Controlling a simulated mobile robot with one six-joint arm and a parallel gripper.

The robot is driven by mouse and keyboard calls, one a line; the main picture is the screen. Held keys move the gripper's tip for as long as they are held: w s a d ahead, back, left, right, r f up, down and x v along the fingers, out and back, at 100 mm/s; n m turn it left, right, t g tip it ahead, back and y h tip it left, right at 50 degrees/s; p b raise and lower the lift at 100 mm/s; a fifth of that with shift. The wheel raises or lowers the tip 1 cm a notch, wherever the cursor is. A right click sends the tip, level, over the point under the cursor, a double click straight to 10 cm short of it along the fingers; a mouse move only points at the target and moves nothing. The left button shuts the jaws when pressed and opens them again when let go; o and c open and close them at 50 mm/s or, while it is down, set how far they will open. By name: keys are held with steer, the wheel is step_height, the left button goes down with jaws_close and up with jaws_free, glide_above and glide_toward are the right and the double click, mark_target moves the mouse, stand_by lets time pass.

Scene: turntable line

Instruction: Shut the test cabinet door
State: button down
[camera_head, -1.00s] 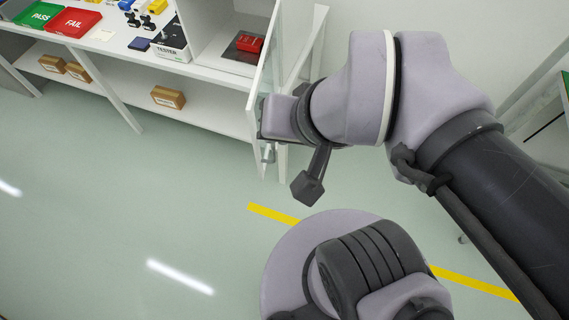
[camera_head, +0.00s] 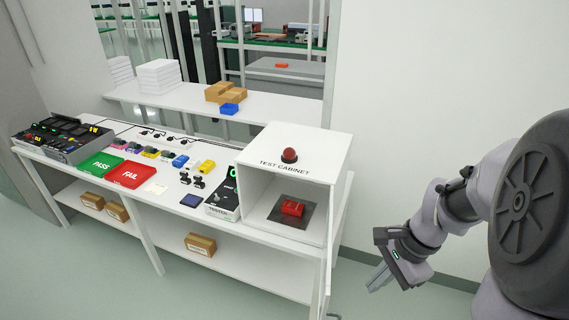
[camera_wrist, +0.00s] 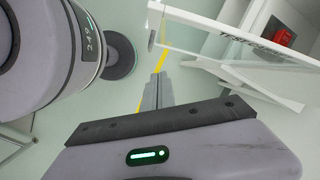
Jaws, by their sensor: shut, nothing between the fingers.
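The white test cabinet (camera_head: 295,150) stands on the right end of the bench, its front open. Its door (camera_head: 327,270) stands swung out and shows nearly edge-on at the cabinet's right side in the head view. In the wrist view the door (camera_wrist: 235,40) is a pale, see-through panel with a white edge, across the top right. My gripper (camera_head: 376,280) is shut and empty, to the right of the door and apart from it in the head view. In the wrist view the fingertips (camera_wrist: 158,78) point toward the floor, below and left of the panel.
A red part (camera_head: 291,208) lies on a dark pad inside the cabinet. A red dome (camera_head: 289,155) sits on top. The tester (camera_head: 222,198), a red FAIL tray (camera_head: 131,174) and a green PASS tray (camera_head: 101,165) stand left. Floor right of the bench is clear.

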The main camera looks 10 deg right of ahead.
steer(key=s+d+f+m+y, duration=0.1)
steer(key=s+d+f+m, duration=0.1)
steer(key=d+f+m, duration=0.3)
steer(key=w+a+f+n+b, duration=0.1)
steer(key=a+f+b, duration=0.3)
steer(key=a+f, duration=0.4)
steer(key=shift+w+a+f+n+g, duration=0.2)
steer(key=shift+a+f+n+g, duration=0.15)
steer(key=shift+f, duration=0.45)
steer(key=shift+a, duration=0.1)
